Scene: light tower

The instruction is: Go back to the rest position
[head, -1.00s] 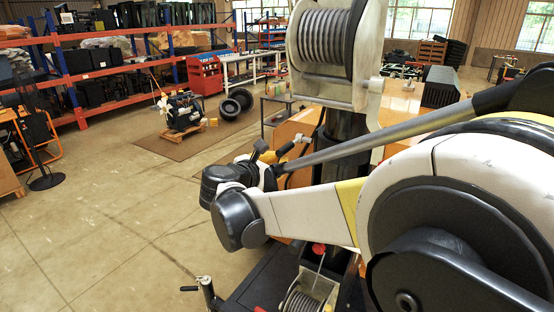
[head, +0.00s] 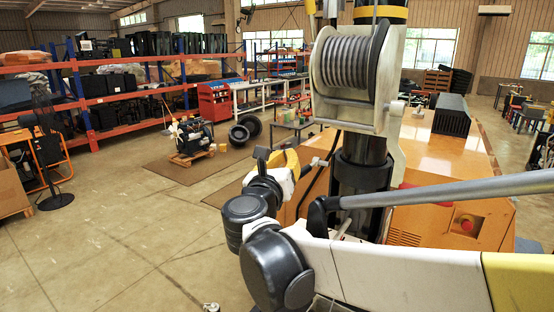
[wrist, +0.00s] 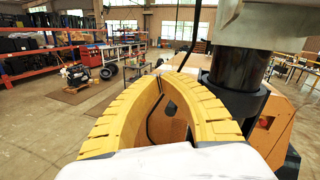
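My gripper (head: 290,158) shows small in the head view, beyond my dark wrist joints and left of the black mast (head: 362,176). In the wrist view its two yellow, ridged fingers (wrist: 163,76) curve in from both sides and come together at the tips. Nothing shows held between them; the gap behind the tips shows only background. The gripper points away toward the shelves, above the floor. The mast and the orange housing (head: 440,224) are close on its right.
A cable drum (head: 349,66) hangs on the mast. Orange-beamed shelves (head: 98,97) line the back left. An engine on a pallet (head: 190,138), tyres (head: 245,129) and a red tool cabinet (head: 217,102) stand further off. A black fan (head: 52,160) stands at left. The floor left of the gripper is clear.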

